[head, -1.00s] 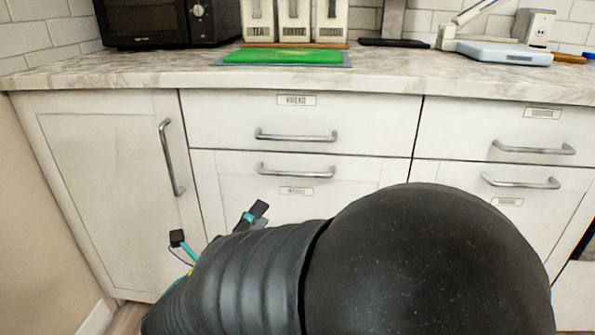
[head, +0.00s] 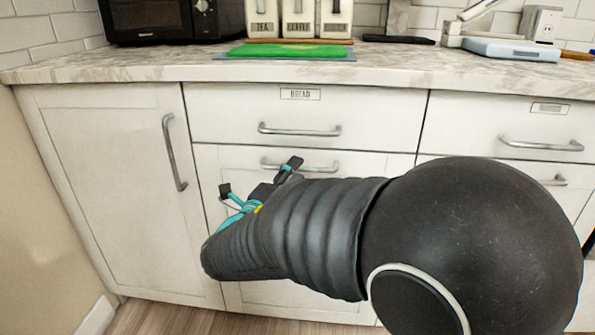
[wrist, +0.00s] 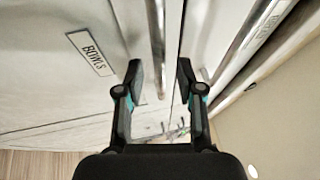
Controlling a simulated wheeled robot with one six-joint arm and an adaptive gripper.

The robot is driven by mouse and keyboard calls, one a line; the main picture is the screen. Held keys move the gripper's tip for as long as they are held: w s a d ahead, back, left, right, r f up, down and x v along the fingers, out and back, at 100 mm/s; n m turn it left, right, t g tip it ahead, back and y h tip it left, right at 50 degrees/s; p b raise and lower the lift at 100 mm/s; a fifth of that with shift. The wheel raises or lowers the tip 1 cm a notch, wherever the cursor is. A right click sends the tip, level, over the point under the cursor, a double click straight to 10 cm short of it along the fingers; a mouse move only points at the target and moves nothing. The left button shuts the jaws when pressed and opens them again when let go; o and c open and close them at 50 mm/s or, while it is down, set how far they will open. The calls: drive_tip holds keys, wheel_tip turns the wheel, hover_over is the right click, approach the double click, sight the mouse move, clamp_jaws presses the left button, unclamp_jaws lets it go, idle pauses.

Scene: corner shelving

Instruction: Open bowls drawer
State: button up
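The bowls drawer (head: 370,165) is the lower middle drawer front, white and closed. Its metal bar handle (head: 315,167) runs level near its top edge; one of my fingers overlaps the handle's left part in the head view. In the wrist view the BOWLS label (wrist: 90,53) is readable at the left, and the handle (wrist: 156,45) runs between my two fingertips. My gripper (wrist: 160,80) is open, its fingers on either side of the bar. In the head view my gripper (head: 257,178) is in front of the drawer. Contact with the handle cannot be told.
The BREAD drawer (head: 220,115) is closed directly above, with its own handle (head: 300,130). A cabinet door (head: 100,170) with a vertical handle is at left; more closed drawers (head: 470,115) are at right. The countertop (head: 130,75) overhangs them and holds a microwave (head: 150,20) and green board (head: 289,50).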

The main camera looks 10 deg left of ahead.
drive_tip(key=shift+x, duration=0.9)
clamp_jaws()
